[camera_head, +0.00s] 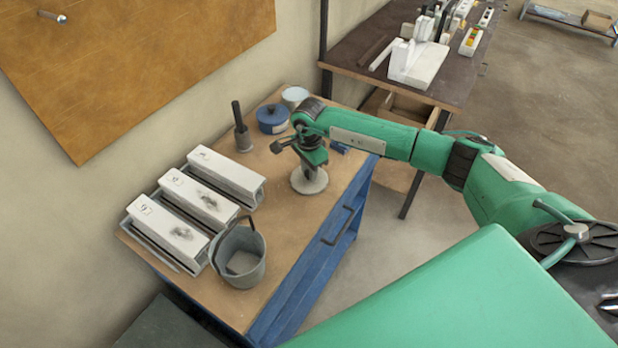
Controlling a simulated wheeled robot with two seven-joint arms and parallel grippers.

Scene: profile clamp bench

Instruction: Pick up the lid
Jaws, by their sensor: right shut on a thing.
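The lid (309,183) looks like a round, pale grey disc near the middle of the wooden bench top. My right gripper (312,165) is directly above it and shut on its raised middle part, which the fingers partly hide. I cannot tell whether the lid touches the bench or is slightly above it. My left gripper is not in view.
A grey bucket (254,268) stands at the front of the bench (285,222). Several pale profiles (224,175) lie in holders at the left. Behind are a dark upright tool (242,138), a blue pot (272,127) and a pale cup (294,94).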

